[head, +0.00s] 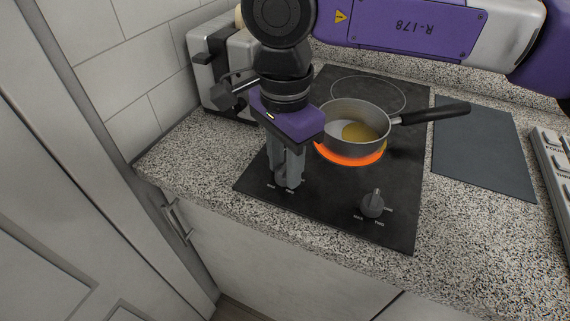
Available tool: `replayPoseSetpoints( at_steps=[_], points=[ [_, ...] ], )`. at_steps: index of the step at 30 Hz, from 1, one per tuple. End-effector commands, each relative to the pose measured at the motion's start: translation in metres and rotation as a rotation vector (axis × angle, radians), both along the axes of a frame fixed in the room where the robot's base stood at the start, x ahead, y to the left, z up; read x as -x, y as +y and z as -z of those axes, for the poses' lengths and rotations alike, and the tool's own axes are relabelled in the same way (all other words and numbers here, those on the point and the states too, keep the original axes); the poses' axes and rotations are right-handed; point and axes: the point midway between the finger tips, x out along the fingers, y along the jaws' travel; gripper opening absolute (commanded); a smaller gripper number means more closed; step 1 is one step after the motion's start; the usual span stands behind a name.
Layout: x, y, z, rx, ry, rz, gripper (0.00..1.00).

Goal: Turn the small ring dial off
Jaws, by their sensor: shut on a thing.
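My gripper (288,182) points down at the front left of the black cooktop (325,205). Its fingers are shut on a dial there, which they almost wholly hide; white marks show on the cooktop around them. A second grey dial (373,204) stands clear at the front right, with its grip pointing roughly away from me and white marks around it. The front burner ring (352,157) glows orange under a pot. The rear burner ring (368,79) is a thin unlit outline. I cannot tell from this view which dial serves which ring.
A grey pot (345,135) with yellowish contents sits over the glowing ring, its black handle (435,113) pointing right. A toaster-like appliance (212,62) stands behind my gripper at the left. A dark board (482,150) lies right of the cooktop. The front counter strip (335,245) is clear.

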Motion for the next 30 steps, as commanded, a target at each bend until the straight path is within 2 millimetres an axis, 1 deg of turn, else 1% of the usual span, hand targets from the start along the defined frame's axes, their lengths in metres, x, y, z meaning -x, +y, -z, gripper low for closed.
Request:
replayPoseSetpoints(
  at_steps=[9,23,24,26,27,30],
  points=[
    [-0.0002,0.0007,-0.001,-0.003,-0.001,-0.09,0.0],
    [-0.0002,0.0007,-0.0011,-0.002,-0.001,-0.102,0.0],
    [-0.0002,0.0007,-0.0011,-0.002,-0.001,-0.101,0.38],
    [-0.0002,0.0006,-0.001,-0.002,-0.001,-0.101,0.49],
    [-0.0002,0.0006,-0.0009,-0.002,-0.001,-0.101,0.53],
    [-0.0001,0.0004,-0.0006,-0.001,0.0,-0.101,0.53]
  ],
)
